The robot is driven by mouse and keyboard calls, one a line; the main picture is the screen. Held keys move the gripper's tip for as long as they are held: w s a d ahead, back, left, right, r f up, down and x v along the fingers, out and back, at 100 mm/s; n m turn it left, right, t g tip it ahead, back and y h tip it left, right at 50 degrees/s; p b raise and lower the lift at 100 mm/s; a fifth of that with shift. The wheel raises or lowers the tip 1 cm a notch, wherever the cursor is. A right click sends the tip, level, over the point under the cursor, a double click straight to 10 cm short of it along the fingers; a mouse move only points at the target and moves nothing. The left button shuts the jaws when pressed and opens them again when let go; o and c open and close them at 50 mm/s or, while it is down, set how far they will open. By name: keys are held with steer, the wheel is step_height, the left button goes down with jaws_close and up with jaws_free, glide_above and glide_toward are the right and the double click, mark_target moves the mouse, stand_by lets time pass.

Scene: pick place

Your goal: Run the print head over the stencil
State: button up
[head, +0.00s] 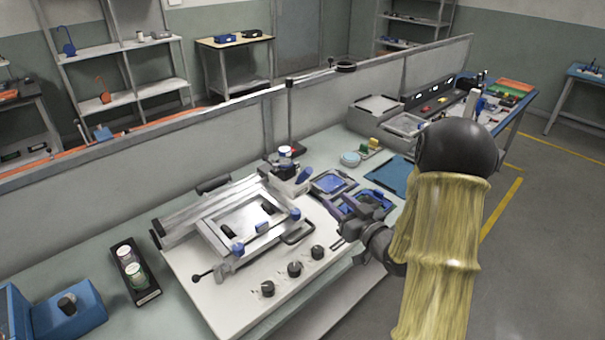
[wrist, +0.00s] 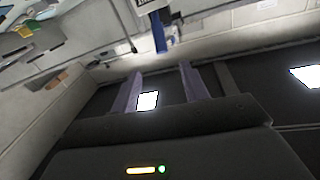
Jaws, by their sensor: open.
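The stencil (head: 240,222) is a pale panel in a metal frame on the white top of a manual printer. A carriage that looks like the print head (head: 288,182) stands at the right back end of the printer's rail, with a blue-topped knob and a blue handle (head: 305,174). My gripper (head: 352,207) is at the right of the printer, apart from the carriage. In the wrist view its two purple fingers (wrist: 160,75) stand apart with nothing between them. A blue upright part (wrist: 160,30) shows beyond the fingertips; I cannot tell whether it is the handle.
A blue mat (head: 392,175) is to the right. A black holder with jars (head: 135,272) is left of the printer. Black knobs (head: 295,268) line its front. A low partition (head: 200,150) runs along the back.

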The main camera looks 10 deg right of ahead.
steer(key=p+x, duration=0.3)
steer(key=x, duration=1.4)
steer(key=shift+w+p, duration=0.2)
steer(key=shift+p, duration=0.15)
steer(key=shift+w+r, duration=0.1)
jaws_close()
